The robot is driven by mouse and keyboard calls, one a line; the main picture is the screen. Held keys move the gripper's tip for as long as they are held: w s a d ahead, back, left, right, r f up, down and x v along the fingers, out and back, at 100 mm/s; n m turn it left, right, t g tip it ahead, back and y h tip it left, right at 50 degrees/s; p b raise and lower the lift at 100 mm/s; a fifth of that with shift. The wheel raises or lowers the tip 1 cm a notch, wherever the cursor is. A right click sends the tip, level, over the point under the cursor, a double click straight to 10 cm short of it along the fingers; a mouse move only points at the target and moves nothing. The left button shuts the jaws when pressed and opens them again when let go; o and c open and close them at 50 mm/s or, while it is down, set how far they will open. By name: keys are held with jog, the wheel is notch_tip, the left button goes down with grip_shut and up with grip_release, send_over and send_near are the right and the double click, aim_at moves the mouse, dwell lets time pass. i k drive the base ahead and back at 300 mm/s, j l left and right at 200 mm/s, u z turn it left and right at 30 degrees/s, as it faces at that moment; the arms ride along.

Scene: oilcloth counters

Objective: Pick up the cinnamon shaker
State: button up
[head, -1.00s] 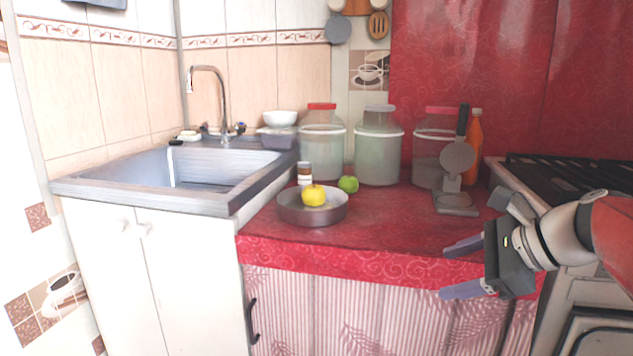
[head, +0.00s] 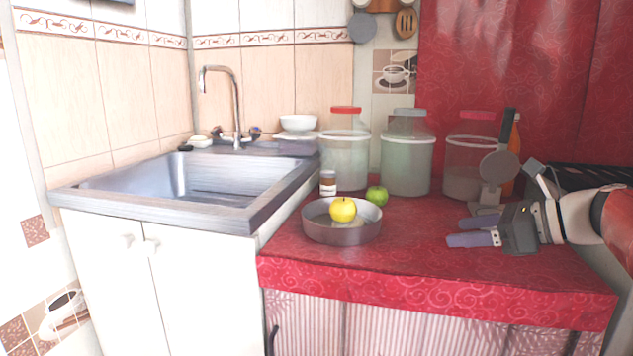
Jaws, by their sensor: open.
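A small shaker (head: 328,183) with a white label and a dark band stands upright on the red counter, behind the metal pan and in front of the red-lidded jar. I take it to be the cinnamon shaker; its label is too small to read, and its lower part is hidden by the pan. My gripper (head: 462,232) is open and empty at the right, over the counter, with its fingers pointing left. It is well apart from the shaker, with the pan and the green apple lying between them.
A round metal pan (head: 341,229) holds a yellow apple (head: 343,209). A green apple (head: 377,196) sits beside it. Large jars (head: 406,160) line the back. A grey scale-like utensil (head: 497,168) stands behind my gripper. The sink (head: 190,187) is at left. The counter's front middle is clear.

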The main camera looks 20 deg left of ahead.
aim_at(327, 177)
jog(key=i+j, duration=0.25)
jog(key=j, duration=0.15)
jog(key=i+j, duration=0.3)
jog(key=j, duration=0.15)
jog(key=i+j, duration=0.25)
jog(key=j, duration=0.15)
